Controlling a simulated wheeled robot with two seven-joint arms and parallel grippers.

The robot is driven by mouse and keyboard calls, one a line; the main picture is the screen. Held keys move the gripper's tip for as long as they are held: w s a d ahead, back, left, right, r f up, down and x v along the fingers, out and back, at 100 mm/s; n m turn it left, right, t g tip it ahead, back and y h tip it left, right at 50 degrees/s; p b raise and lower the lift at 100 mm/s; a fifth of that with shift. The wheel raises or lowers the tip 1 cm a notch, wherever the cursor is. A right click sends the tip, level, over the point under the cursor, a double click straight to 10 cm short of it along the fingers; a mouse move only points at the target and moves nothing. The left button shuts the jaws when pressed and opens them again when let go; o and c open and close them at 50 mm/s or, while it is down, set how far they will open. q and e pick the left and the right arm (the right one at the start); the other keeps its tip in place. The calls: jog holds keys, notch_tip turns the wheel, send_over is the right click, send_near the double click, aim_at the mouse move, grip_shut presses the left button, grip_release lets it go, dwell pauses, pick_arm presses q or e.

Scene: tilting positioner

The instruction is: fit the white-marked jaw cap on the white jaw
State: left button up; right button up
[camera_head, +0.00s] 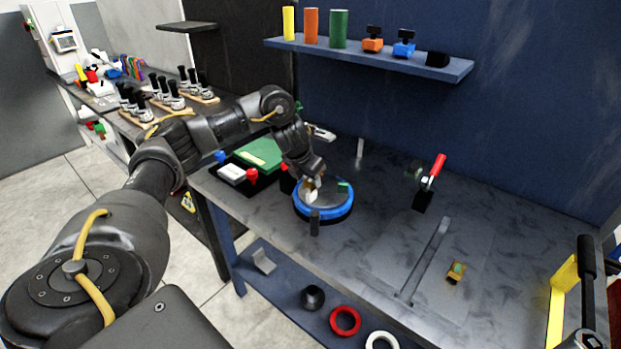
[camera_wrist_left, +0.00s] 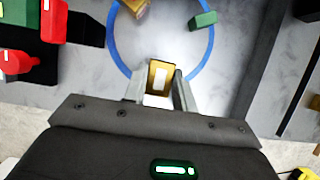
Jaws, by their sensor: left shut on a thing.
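My left gripper (camera_head: 311,187) reaches down over the round positioner table, whose blue rim (camera_head: 325,216) stands on the workbench. In the left wrist view my gripper (camera_wrist_left: 160,88) is shut on a gold cap with a white mark (camera_wrist_left: 159,78). The cap is over or near the near edge of the ring (camera_wrist_left: 211,50); I cannot tell its height. A green jaw (camera_wrist_left: 203,20) stands on the plate, also in the head view (camera_head: 343,187). A brownish block (camera_wrist_left: 138,6) is cut off at the top. I cannot clearly make out the white jaw.
A green-marked gold cap (camera_head: 456,271) lies on the bench at the right. A red-handled clamp (camera_head: 431,176) stands behind it. Red and black items (camera_wrist_left: 36,68) are left of the ring. A shelf (camera_head: 375,58) with coloured cylinders hangs above. Bench right of the ring is largely free.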

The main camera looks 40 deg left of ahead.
aim_at(308, 182)
pick_arm(q)
jog(key=shift+f+b, duration=0.85)
jog(key=shift+f, duration=0.45)
jog(key=o, duration=1.6)
jog(key=shift+r, duration=0.1)
jog(key=r+p, duration=0.4)
jog(key=s+r+p, duration=0.1)
jog(key=r+p, duration=0.1)
jog(key=r, duration=0.1)
jog(key=shift+s+p, duration=0.1)
jog(key=shift+p, duration=0.2)
jog(key=shift+f, duration=0.1)
